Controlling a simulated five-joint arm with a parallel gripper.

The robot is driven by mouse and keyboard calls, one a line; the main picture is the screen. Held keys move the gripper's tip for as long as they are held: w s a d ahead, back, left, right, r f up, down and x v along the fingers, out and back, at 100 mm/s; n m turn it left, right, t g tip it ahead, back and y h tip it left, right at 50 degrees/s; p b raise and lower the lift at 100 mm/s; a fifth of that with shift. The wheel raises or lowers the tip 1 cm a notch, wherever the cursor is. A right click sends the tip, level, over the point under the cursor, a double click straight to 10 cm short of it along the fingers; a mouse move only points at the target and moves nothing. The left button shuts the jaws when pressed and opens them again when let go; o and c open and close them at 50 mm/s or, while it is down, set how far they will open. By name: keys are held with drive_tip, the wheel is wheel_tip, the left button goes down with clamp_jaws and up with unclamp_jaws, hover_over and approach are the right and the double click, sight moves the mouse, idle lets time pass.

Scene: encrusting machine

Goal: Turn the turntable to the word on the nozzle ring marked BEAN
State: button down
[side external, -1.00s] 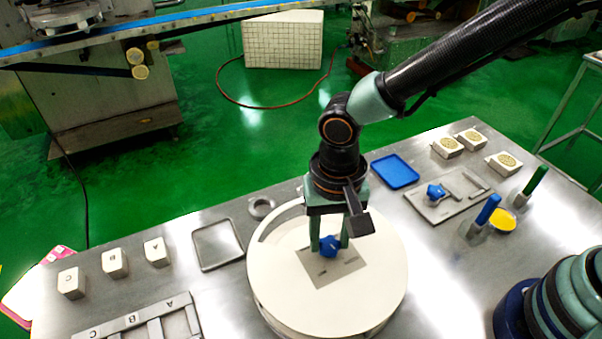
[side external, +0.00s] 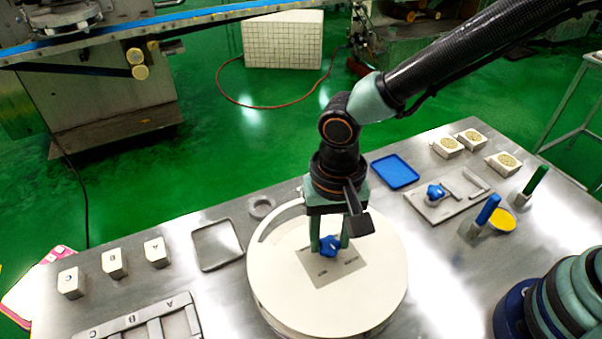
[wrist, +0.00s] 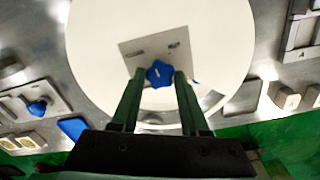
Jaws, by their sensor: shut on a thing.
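The turntable (side external: 275,285) is a wide white disc on the steel bench, in the middle of the side view; it also fills the top of the wrist view (wrist: 100,60). A grey square plate (side external: 325,280) lies on it, with small dark lettering too small to read. A blue lobed knob (side external: 330,245) stands on the plate and shows in the wrist view (wrist: 159,74). My gripper (side external: 329,243) points down from above with its two green fingers shut on the knob, one on each side. The word BEAN cannot be made out.
Left of the turntable are an empty grey tray (side external: 218,245), lettered white blocks (side external: 115,263) and a slotted holder (side external: 150,322). Right of it are a blue tray (side external: 395,171), a second plate with a blue knob (side external: 435,191) and upright blue (side external: 487,210) and green handles (side external: 535,180).

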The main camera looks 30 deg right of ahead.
drive_tip(key=shift+r+m, duration=0.1)
drive_tip(key=shift+m, duration=0.5)
idle(0.3)
drive_tip(key=shift+m, duration=9.7)
drive_tip(key=shift+c, duration=2)
unclamp_jaws()
